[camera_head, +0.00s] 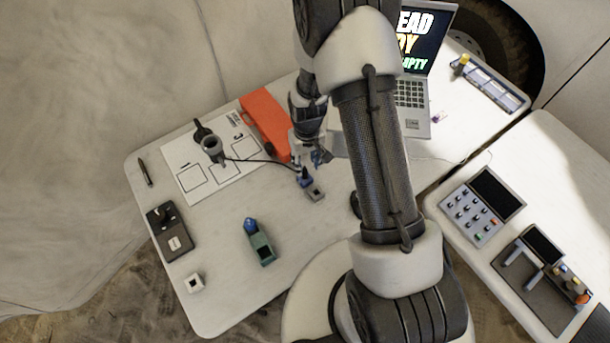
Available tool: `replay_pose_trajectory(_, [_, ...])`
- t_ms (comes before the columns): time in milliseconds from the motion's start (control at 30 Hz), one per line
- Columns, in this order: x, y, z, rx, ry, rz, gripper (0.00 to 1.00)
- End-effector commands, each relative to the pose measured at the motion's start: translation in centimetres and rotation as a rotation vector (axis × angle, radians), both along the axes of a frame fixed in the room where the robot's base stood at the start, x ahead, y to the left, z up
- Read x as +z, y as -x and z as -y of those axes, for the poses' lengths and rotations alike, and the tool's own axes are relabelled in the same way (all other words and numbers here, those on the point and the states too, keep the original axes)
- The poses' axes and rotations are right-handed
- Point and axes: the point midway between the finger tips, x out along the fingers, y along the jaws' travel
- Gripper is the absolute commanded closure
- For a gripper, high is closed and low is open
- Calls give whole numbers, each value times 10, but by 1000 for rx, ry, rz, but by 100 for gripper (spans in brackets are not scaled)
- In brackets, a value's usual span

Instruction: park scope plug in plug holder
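A dark scope (213,148) lies on the white sheet at the left, and its thin black cable (265,161) runs right to a small blue plug (304,180) just below my gripper. The plug is at the upper left end of a small grey block (315,193), which looks like the plug holder. I cannot tell whether the plug sits in the block or only against it. My gripper (311,165) points down right above the plug. Its fingertips are small and partly hidden, so whether they grip the plug is unclear.
An orange-red case (265,122) stands behind my gripper, and a laptop (411,95) is at the back right. A green device (262,249) with a blue top, a dark box (171,235) and a white cube (194,283) lie in front. Bare table (215,215) separates them.

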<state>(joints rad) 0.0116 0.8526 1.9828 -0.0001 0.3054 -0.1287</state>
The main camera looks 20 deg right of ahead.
Motion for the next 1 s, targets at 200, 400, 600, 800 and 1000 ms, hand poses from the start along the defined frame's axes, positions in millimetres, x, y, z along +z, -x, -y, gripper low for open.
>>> replay_pose_trajectory(200, [-26,2,-4,0,0,-3,64])
replay_pose_trajectory(400, [-51,1,-5,0,0,-1,64])
replay_pose_trajectory(600, [-50,1,-5,0,0,0,64])
replay_pose_trajectory(800, [-50,1,-5,0,0,-1,76])
replay_pose_trajectory(1000, [-50,1,-5,0,0,-1,89])
